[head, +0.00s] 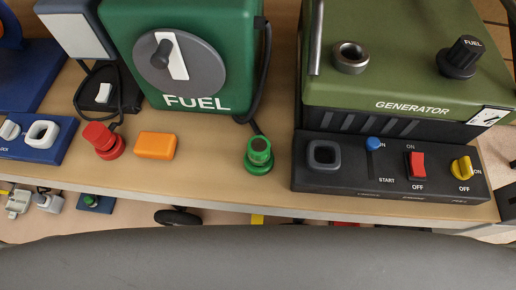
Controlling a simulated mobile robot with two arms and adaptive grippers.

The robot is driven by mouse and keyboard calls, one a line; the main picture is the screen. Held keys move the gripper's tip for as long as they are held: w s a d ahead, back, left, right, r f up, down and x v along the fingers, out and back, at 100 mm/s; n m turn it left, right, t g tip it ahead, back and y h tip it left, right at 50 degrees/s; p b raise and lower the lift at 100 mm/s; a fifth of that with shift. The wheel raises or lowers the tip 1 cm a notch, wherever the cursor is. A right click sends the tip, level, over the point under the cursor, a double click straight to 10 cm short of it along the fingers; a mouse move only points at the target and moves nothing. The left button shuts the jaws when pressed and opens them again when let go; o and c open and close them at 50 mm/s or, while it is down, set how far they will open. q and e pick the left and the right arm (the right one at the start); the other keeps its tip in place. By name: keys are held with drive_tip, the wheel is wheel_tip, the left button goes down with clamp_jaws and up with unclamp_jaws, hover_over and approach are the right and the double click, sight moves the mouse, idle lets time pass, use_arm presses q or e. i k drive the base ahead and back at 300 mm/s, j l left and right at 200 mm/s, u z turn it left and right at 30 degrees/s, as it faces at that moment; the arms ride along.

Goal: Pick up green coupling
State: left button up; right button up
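The green coupling (259,157) stands upright on the wooden bench (215,190), in front of the green FUEL unit (235,85). It has a wide flanged base, a narrower body and a dark round top. A black hose (265,70) runs down the right side of the FUEL unit toward the coupling and ends close behind it. Neither of my grippers can be made out, and nothing holds the coupling.
An orange block (156,146) and a red coupling (102,140) stand left of it. The GENERATOR (400,80) and its black control panel (340,184) stand close on the right. Bench room is free between the orange block and green coupling. A dark, unclear part (508,200) shows at the right edge.

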sight(259, 146)
drive_tip(key=k+j+z, duration=0.25)
drive_tip(key=k+j, duration=0.6)
